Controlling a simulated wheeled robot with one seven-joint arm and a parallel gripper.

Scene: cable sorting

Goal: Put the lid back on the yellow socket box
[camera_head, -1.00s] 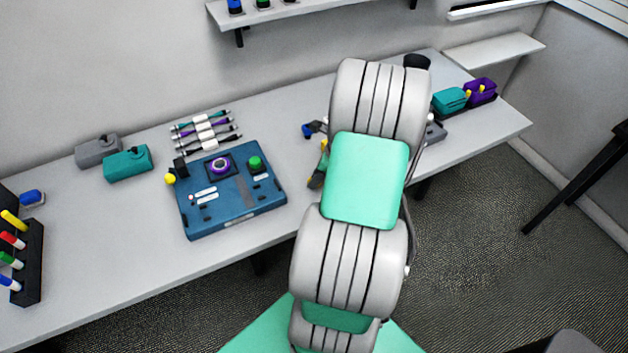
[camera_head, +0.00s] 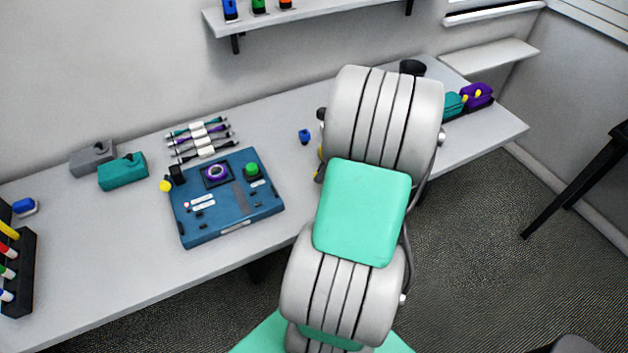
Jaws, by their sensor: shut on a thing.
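I cannot make out the yellow socket box or its lid for certain. Small yellow and dark bits (camera_head: 319,174) show at the left edge of my arm; most of whatever they belong to is hidden behind it. My gripper is hidden behind my own arm, which reaches across the right half of the table. At the far right end stand a purple box (camera_head: 479,91) and a teal box (camera_head: 453,103), with small yellow bits beside or between them. My arm partly covers the teal box.
A blue panel (camera_head: 240,215) with a green button lies mid-table, with several cables (camera_head: 203,138) behind it. Grey (camera_head: 92,159) and teal (camera_head: 122,173) boxes stand left. A black marker rack (camera_head: 20,285) is at the left edge. A small blue part (camera_head: 304,136) lies near my arm.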

